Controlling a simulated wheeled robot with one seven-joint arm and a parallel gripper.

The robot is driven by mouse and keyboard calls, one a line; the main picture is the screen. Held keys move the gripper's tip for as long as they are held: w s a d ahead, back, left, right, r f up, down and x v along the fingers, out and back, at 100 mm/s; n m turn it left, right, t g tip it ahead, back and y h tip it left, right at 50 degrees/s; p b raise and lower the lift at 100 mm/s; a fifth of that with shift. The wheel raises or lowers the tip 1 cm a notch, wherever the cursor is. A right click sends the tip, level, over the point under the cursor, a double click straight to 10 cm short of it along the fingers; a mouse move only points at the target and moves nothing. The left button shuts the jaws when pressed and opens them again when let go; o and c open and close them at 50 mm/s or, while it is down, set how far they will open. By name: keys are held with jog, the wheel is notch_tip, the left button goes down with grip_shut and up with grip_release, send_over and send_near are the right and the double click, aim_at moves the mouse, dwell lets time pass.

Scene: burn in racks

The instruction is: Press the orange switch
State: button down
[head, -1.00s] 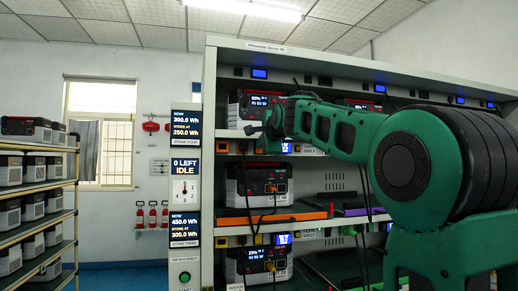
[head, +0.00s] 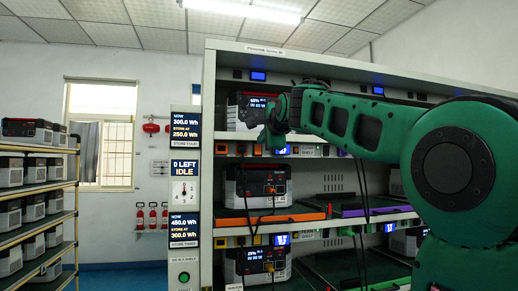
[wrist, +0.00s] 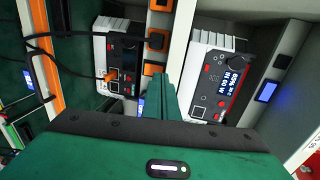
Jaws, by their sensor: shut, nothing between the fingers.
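The strip along the upper shelf's front edge carries orange square parts; one (wrist: 153,69) shows in the wrist view just beyond my fingertips, with another (wrist: 160,5) near the top edge. I cannot tell which is the switch. In the head view an orange part (head: 247,149) shows on the strip left of my gripper. My gripper (head: 270,140) is shut and empty, in front of this strip. Its green fingers also show in the wrist view (wrist: 163,85), pointing toward the strip. Contact cannot be made out, and the fingers hide part of the strip.
Power stations stand above (wrist: 215,75) and below (wrist: 118,62) the strip. An orange-edged tray (head: 272,219) lies on the lower shelf, with black cables hanging nearby. A display post (head: 185,185) stands left; another loaded rack (head: 38,200) is farther left.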

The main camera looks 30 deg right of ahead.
jog(key=r+v, duration=0.1)
jog(key=v, duration=0.6)
jog(key=shift+d+r, duration=0.2)
jog(key=shift+r, duration=0.2)
jog(key=shift+s, duration=0.1)
